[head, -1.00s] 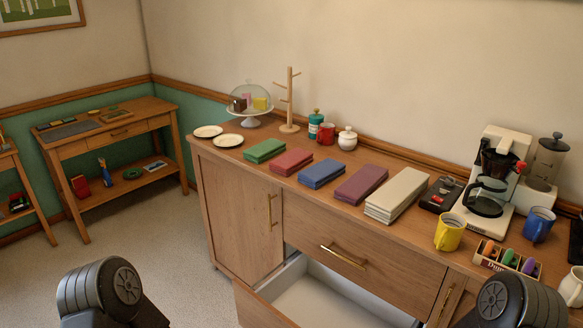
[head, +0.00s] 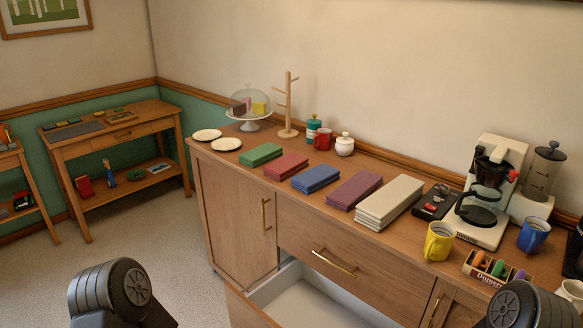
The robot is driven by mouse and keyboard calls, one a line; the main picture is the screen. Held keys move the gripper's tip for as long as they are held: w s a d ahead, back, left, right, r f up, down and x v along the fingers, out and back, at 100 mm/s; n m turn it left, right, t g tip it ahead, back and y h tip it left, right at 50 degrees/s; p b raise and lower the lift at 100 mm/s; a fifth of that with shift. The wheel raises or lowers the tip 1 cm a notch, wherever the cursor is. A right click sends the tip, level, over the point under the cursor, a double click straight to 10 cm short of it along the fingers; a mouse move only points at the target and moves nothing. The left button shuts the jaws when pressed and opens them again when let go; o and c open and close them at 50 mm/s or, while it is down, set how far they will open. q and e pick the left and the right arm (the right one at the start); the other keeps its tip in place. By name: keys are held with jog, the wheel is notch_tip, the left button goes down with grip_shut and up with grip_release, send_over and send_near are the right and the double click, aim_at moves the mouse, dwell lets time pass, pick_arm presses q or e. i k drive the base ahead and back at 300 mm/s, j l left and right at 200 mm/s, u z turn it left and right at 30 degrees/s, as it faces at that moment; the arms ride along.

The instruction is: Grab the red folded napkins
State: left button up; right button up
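The red folded napkins (head: 286,166) lie in a flat stack on the wooden sideboard (head: 240,172). They sit between the green napkins (head: 261,155) on the left and the blue napkins (head: 316,179) on the right. Purple napkins (head: 355,190) and a taller cream stack (head: 390,202) lie further right. Dark round parts of my two arms show at the bottom left and bottom right of the head view. Neither gripper's fingers are in the picture.
An open drawer (head: 300,303) juts out below the sideboard top. Plates (head: 226,144), a domed cake stand (head: 250,116), a wooden mug tree (head: 288,105) and a red mug (head: 323,139) stand behind. A coffee maker (head: 487,190) and a yellow mug (head: 439,241) stand right.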

aim_at(281, 169)
jog(key=j+z, duration=0.15)
jog(key=z, duration=0.8)
jog(key=j+z, duration=0.4)
jog(key=j, duration=0.2)
jog(key=j+z, duration=0.35)
jog(key=j, duration=0.25)
jog(key=k+j+z, duration=0.15)
jog(key=j+z, duration=0.25)
jog(key=j, duration=0.15)
jog(key=k+j, duration=0.15)
jog(key=j, duration=0.25)
jog(key=k+j, duration=0.1)
jog(key=j, duration=0.3)
jog(key=k+j+z, duration=0.1)
jog(key=j, duration=0.35)
jog(key=k+j, duration=0.2)
jog(key=j, duration=0.2)
jog(key=k+j, duration=0.15)
jog(key=j, duration=0.25)
